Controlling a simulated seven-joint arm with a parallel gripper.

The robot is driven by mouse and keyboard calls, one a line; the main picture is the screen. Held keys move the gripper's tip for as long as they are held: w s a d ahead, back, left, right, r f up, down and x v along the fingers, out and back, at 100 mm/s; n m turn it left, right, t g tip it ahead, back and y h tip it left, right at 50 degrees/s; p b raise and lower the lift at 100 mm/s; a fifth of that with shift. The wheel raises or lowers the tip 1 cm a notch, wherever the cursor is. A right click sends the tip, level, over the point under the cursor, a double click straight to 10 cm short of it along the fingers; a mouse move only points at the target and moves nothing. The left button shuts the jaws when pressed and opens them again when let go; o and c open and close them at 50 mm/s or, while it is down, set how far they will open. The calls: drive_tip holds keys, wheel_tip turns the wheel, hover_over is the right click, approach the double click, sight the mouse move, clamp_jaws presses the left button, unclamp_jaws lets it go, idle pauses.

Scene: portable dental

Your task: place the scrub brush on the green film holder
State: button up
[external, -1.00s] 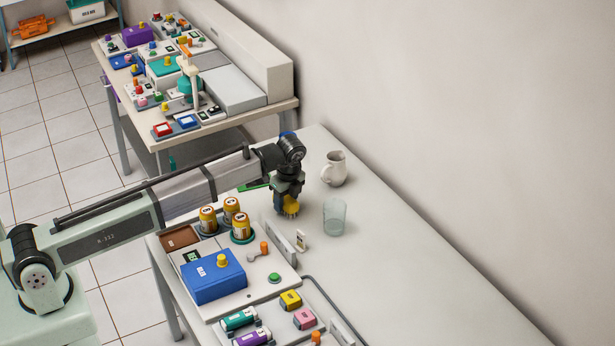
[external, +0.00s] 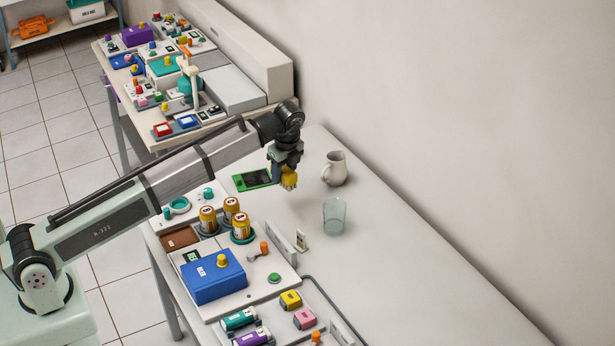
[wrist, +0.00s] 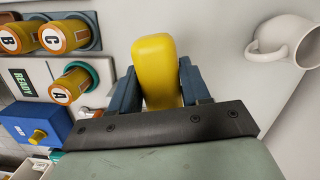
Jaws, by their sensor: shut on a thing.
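The yellow scrub brush (external: 289,178) is held in my gripper (external: 284,168), which is shut on it above the table. In the wrist view the brush's yellow body (wrist: 156,68) stands between the two blue fingers of my gripper (wrist: 158,86). The green film holder (external: 253,180) lies flat on the table just left of the brush in the external view, with a dark panel inside its green frame. The brush is apart from it. The holder does not show in the wrist view.
A white pitcher (external: 334,170) and a clear glass (external: 334,217) stand to the right. Several orange canisters (external: 231,206) and a blue box (external: 214,277) stand on the equipment panel at the front left. The table on the far right is clear.

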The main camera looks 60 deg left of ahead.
drive_tip(key=n, duration=0.2)
hover_over(252, 178)
drive_tip(key=d, duration=0.1)
drive_tip(key=m, duration=0.4)
drive_tip(key=shift+a+f, duration=0.2)
drive_tip(key=shift+f, duration=4.5)
drive_tip(key=shift+f, duration=0.1)
drive_tip(key=o, duration=0.8)
wheel_tip(252, 178, up, 12)
drive_tip(key=d, duration=0.1)
drive_tip(key=shift+d, duration=0.4)
